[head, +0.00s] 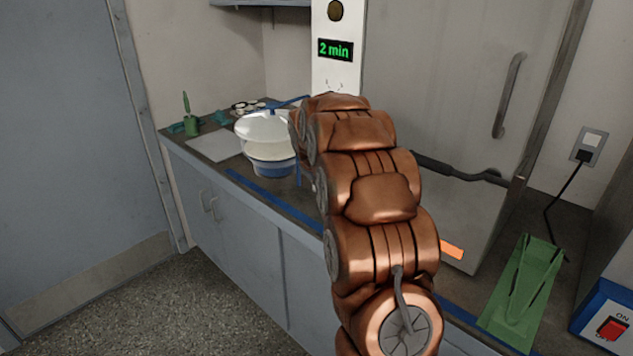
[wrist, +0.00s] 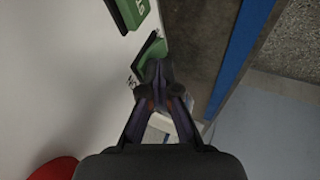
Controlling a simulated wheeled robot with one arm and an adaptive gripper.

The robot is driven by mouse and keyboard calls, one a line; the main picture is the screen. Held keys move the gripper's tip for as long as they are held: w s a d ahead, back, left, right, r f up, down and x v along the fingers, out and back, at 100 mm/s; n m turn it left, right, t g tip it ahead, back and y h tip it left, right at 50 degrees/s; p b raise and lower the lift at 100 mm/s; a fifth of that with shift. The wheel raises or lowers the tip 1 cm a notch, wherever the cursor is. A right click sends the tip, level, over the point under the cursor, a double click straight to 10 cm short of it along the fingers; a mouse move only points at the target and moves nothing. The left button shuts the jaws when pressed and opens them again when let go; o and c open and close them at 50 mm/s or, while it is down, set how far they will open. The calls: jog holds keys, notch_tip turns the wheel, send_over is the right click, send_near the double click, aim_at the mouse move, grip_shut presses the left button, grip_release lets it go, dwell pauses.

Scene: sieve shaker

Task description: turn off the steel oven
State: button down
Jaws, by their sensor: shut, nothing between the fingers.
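The steel oven, a tall grey cabinet (head: 440,70) with a vertical door handle (head: 509,95), stands at the back of the counter in the head view. A white panel (head: 337,75) at its left edge carries a round brass-coloured knob (head: 335,10) and a green-lit display (head: 335,49) reading "2 min". In the wrist view my gripper (wrist: 158,68) is shut and empty. Its tips are close to a green part (wrist: 152,48) on a pale surface; I cannot tell if they touch. Another green part (wrist: 130,12) lies above it. My arm hides the gripper in the head view.
A white bowl (head: 266,128) on a blue base stands left of my arm. A green tray (head: 522,290) lies at right, beside a blue box with a red ON switch (head: 612,328). A wall outlet (head: 590,146) has a black cord. A red round thing (wrist: 52,170) shows in the wrist view.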

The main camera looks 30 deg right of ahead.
jog(key=shift+a, duration=0.1)
jog(key=a+b+v, duration=0.2)
jog(key=v, duration=1)
jog(key=shift+a, duration=0.15)
